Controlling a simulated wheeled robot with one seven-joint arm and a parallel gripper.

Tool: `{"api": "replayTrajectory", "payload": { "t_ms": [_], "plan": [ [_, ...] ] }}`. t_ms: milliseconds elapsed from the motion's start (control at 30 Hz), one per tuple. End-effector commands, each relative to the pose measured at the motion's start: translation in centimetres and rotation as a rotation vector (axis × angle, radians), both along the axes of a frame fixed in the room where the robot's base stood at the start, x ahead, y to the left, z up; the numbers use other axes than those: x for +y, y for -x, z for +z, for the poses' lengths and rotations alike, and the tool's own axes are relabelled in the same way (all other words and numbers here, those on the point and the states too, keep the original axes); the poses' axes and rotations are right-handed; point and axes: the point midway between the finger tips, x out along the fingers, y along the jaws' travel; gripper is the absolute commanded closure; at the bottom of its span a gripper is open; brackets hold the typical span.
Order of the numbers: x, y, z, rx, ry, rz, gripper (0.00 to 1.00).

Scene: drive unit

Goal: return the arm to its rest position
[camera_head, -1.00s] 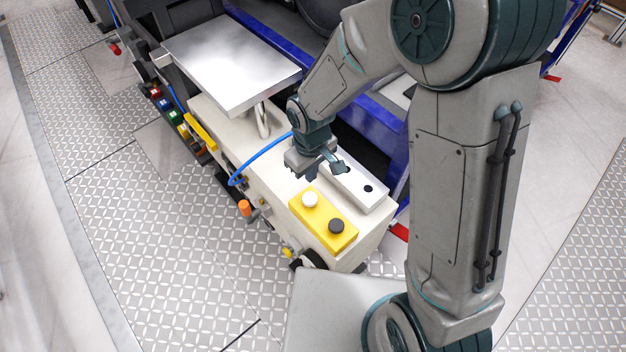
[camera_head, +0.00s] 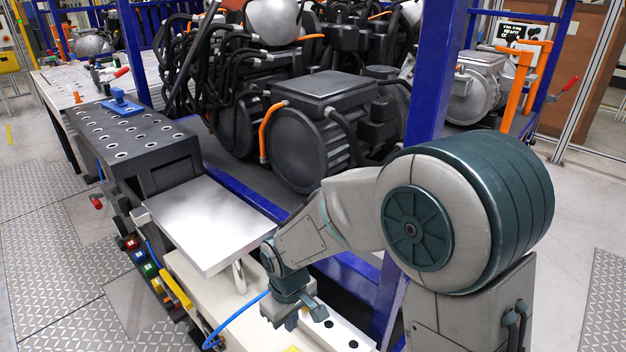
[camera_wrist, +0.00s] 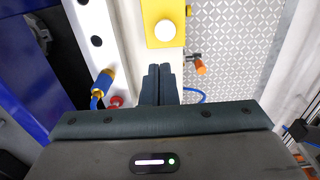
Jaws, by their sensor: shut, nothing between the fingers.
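My arm reaches in from the right in the head view and bends down over the cream cabinet top. My gripper (camera_head: 292,312) hangs low above that top, just in front of the metal plate. In the wrist view my gripper (camera_wrist: 160,78) points at the cream surface, its two dark fingers together with nothing between them. A yellow button box (camera_wrist: 165,22) with a white button lies just beyond the fingertips.
A shiny metal plate (camera_head: 212,222) on a post stands left of my gripper. A blue frame post (camera_head: 428,85) rises behind my arm. Dark motors (camera_head: 325,130) fill the back. A blue hose (camera_head: 236,318) runs beside the gripper. Patterned floor (camera_head: 40,260) lies open at left.

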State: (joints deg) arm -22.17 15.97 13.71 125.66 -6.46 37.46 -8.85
Motion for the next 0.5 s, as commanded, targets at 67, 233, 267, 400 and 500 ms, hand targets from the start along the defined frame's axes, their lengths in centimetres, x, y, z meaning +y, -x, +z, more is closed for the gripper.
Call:
{"api": "replayTrajectory", "payload": {
  "t_ms": [67, 233, 267, 400, 500],
  "plan": [
    [-0.6, -0.1, 0.6, -0.008, 0.000, -0.018, 1.00],
    [-3.8, -0.4, 3.4, -0.041, 0.002, -0.119, 1.00],
    [-4.6, -0.4, 4.1, -0.048, 0.001, -0.145, 1.00],
    [-8.2, 0.1, 7.0, -0.081, -0.001, -0.268, 1.00],
    [-10.7, 0.8, 8.9, -0.103, -0.007, -0.356, 1.00]
  ]
}}
